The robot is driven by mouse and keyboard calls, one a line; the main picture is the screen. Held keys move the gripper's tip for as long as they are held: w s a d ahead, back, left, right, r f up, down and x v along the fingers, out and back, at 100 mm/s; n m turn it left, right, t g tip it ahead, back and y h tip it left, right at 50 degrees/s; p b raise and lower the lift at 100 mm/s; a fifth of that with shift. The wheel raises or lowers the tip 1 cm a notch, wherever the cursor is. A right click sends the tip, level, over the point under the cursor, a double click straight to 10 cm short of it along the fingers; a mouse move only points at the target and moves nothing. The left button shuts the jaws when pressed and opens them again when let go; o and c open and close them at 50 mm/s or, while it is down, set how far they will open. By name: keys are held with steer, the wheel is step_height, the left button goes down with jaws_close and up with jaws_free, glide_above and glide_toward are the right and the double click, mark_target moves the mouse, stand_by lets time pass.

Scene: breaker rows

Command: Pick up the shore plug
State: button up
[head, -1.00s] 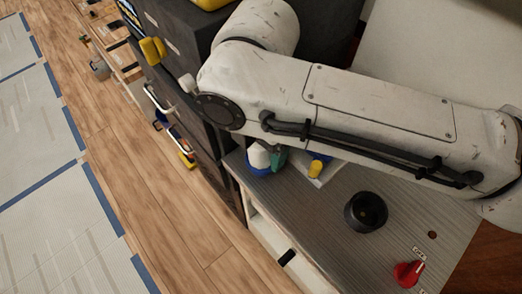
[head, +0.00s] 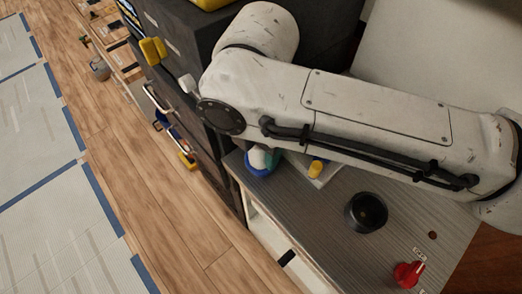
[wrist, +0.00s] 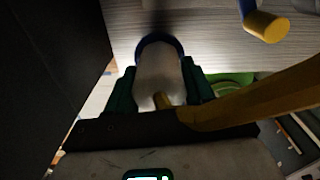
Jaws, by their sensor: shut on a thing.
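The shore plug, as I take it, is a white cylinder with a blue rim (wrist: 158,68). In the head view it shows beside the dark cabinet, at the counter's near left corner (head: 259,161). My gripper (wrist: 160,88) has its green fingers on both sides of the white body and is shut on it. In the head view my arm hides most of the gripper. I cannot tell whether the plug still touches the counter.
A yellow-and-blue piece (head: 316,167) stands on a pale plate close to the right. A black round part (head: 366,212) and a red knob (head: 408,274) are farther along the grey counter (head: 330,225). The dark cabinet (head: 185,95) rises close on the left.

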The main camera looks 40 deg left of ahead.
steer(key=shift+c, duration=0.9)
steer(key=shift+r, duration=0.15)
